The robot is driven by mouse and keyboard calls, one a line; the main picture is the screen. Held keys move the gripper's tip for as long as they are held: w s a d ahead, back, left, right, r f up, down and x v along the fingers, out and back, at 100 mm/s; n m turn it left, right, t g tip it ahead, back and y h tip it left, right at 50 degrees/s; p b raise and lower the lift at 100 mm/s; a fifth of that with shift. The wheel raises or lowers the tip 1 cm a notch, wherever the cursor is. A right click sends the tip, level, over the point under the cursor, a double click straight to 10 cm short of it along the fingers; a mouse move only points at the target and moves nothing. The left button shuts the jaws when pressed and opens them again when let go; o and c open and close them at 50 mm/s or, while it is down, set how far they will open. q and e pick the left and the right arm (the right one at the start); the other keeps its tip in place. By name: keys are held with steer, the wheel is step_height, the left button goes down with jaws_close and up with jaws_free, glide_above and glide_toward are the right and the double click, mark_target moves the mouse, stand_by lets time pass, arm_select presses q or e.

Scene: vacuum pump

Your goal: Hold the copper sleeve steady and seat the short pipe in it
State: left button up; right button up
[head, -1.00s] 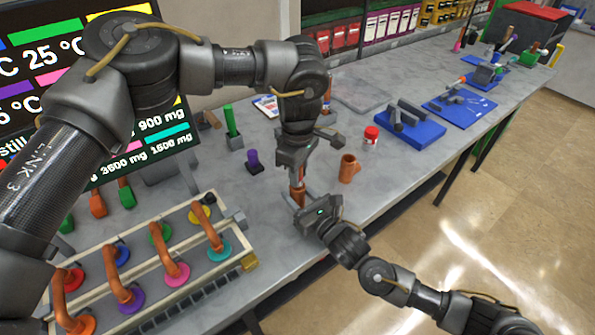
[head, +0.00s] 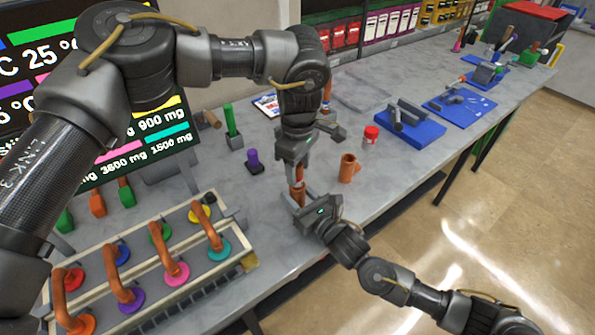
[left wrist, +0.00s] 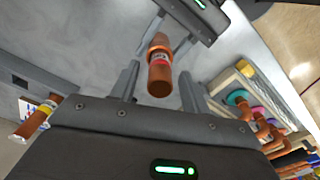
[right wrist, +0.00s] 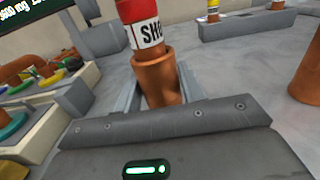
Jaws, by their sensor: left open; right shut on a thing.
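The copper sleeve (right wrist: 157,78) stands upright, with my right gripper (right wrist: 160,100) shut on it; it also shows in the head view (head: 299,196). The short pipe (right wrist: 141,22), copper with a red band and white label, stands upright with its lower end in the sleeve's mouth. How deep it sits is hidden. My left gripper (left wrist: 160,85) points down from above and is open. Its fingers stand apart on either side of the pipe's upper end (left wrist: 159,78), with gaps visible.
A copper fitting (head: 349,168) stands to the right, near a red-capped jar (head: 370,135). A rack of copper bends with coloured rings (head: 150,262) is at the left. A purple plug (head: 253,160) and green plug (head: 232,130) stand behind. Blue mats (head: 420,132) lie farther right.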

arm_select(q)
step_height(320, 180, up, 10)
steer(key=shift+r, duration=0.25)
stand_by(0.3)
arm_select(e)
steer(key=o, duration=1.2)
steer(key=shift+c, duration=0.2)
steer(key=v, duration=1.1)
steer(key=shift+s+d, duration=0.3)
steer(key=shift+s, duration=0.15)
